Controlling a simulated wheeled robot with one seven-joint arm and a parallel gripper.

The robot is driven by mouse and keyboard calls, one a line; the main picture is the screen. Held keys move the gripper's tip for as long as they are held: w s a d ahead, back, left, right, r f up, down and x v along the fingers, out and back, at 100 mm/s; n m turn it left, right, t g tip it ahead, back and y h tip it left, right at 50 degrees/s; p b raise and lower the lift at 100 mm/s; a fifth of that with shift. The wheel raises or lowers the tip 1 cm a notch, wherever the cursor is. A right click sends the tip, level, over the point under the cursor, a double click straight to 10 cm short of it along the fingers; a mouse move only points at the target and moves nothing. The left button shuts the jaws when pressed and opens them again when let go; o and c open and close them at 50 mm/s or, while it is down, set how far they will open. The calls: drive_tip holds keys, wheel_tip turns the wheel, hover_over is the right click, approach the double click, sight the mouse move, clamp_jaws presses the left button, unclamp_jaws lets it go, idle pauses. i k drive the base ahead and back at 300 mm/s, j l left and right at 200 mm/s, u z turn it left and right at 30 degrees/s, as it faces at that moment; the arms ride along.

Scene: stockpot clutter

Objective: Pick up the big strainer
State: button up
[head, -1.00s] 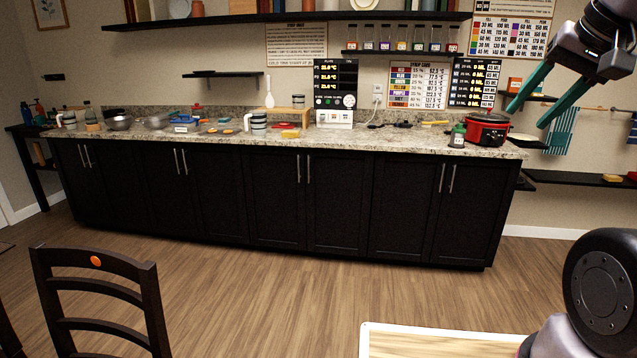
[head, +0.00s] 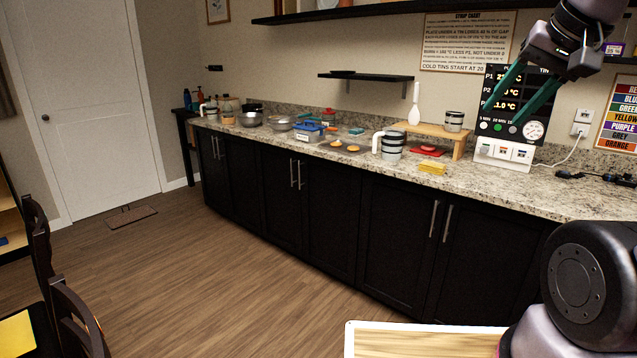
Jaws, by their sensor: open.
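No strainer can be made out for certain. Two metal bowl-shaped things stand on the far left part of the counter, one at the left (head: 250,120) and one to its right (head: 282,123). They are too small to tell whether either is the big strainer. My gripper (head: 503,117) is open and empty, raised at the upper right. Its two teal fingers point down and left, in front of the timer panel in the picture and well apart from the metal bowls.
A long granite counter (head: 505,190) runs along the wall. A blue container (head: 309,131), a measuring jug (head: 391,146), a yellow block (head: 433,167) and a wooden stand (head: 428,130) are on it. Chairs (head: 75,310) stand at lower left. The wooden floor (head: 210,270) between is clear.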

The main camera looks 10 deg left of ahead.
sight(279, 125)
drive_tip(key=i+j+u, duration=0.2)
drive_tip(key=i+u, duration=0.6)
drive_tip(key=i+l+u, duration=0.1)
drive_tip(key=i+u, duration=0.25)
drive_tip(key=i, duration=0.25)
drive_tip(key=i+l+u, duration=0.2)
drive_tip(key=i+u, duration=0.2)
drive_tip(key=i+j, duration=0.1)
drive_tip(key=i, duration=0.7)
drive_tip(key=i+j+z, duration=0.15)
drive_tip(key=i, duration=0.6)
drive_tip(key=i+l+z, duration=0.1)
drive_tip(key=i+z, duration=0.35)
drive_tip(key=i+j+z, duration=0.1)
drive_tip(key=i+z, duration=0.35)
drive_tip(key=i+j+z, duration=0.25)
drive_tip(key=i+z, duration=0.2)
drive_tip(key=i, duration=0.1)
